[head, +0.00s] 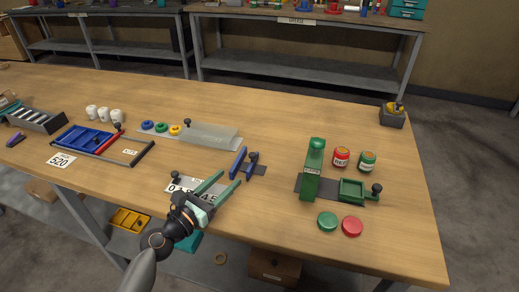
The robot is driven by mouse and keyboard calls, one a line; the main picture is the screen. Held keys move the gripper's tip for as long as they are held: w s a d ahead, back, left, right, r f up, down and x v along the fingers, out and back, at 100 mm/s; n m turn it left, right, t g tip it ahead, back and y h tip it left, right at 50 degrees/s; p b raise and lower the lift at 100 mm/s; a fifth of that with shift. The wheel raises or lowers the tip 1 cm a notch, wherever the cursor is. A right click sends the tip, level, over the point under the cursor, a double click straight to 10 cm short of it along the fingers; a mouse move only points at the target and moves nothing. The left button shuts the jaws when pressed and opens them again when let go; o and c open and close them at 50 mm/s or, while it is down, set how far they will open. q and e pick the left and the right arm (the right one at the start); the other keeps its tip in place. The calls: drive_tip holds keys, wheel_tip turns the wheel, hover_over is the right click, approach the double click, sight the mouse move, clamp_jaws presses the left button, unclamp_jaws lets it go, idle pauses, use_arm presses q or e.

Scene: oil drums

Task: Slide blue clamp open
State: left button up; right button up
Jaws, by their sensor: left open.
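The blue clamp (238,162) stands on a small dark base on the wooden table, near the middle. A dark blue part with a round knob (253,157) stands just to its right, with a narrow gap between. My left gripper (230,178) is open, its two green fingers pointing up and right toward the clamp. Its tips are just in front of the clamp in the picture; I cannot tell whether they touch it. A white plate with large black characters (183,185) lies partly hidden under my gripper. My right gripper is not in view.
A grey sliding cover (208,133) with coloured rings lies behind the clamp. A blue tray (83,138) lies left. The table's front edge is close.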

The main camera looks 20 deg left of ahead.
sight(250, 158)
use_arm(q)
drive_tip(key=b+x, duration=0.1)
drive_tip(key=x, duration=1.1)
drive_tip(key=shift+w+d, duration=0.1)
clamp_jaws()
idle(1.2)
